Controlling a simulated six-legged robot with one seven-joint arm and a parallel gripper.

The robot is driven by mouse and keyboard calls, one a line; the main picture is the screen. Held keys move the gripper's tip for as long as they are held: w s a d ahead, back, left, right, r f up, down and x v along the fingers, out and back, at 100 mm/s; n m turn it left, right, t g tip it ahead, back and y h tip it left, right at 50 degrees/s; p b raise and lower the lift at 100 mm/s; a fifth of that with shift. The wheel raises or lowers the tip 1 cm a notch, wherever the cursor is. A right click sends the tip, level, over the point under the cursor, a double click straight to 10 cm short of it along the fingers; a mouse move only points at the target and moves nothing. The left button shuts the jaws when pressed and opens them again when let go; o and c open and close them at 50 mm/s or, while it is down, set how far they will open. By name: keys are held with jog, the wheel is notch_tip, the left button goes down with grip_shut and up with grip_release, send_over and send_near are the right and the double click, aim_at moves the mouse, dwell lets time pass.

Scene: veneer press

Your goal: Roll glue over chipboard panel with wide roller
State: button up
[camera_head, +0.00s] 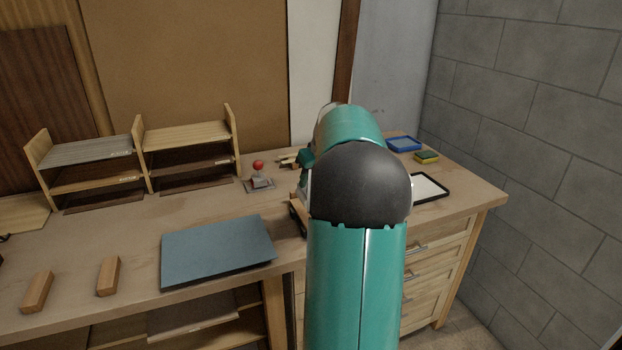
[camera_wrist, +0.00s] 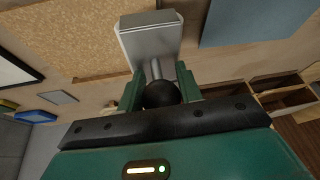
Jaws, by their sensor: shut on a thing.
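In the wrist view, my gripper (camera_wrist: 158,80) is shut on the roller (camera_wrist: 150,38), which has a wide pale grey head, a metal stem and a round black knob between the green fingers. The tan speckled chipboard panel (camera_wrist: 75,50) lies flat on the bench to the left of the roller head. The roller head overlaps the panel's right end in this view; I cannot tell whether it touches it. In the head view, my teal arm hides my gripper, the roller and most of the panel.
A blue-grey board (camera_head: 217,250) and two wooden blocks (camera_head: 108,276) lie on the left bench. A red-knobbed device (camera_head: 259,175) and wooden shelves (camera_head: 188,134) stand behind. A black-rimmed tray (camera_head: 445,189), blue tray (camera_head: 403,144) and sponge (camera_head: 427,157) are at right, near the block wall.

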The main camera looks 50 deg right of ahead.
jog(key=shift+s+d+f, duration=0.1)
jog(key=shift+d+f, duration=0.1)
jog(key=shift+f, duration=0.15)
jog(key=f, duration=0.3)
jog(key=shift+s+d+f, duration=0.1)
jog(key=shift+d+f, duration=0.1)
jog(key=shift+f, duration=0.95)
jog(key=shift+a, duration=0.1)
jog(key=shift+w+a+r, duration=0.1)
jog(key=shift+w, duration=0.1)
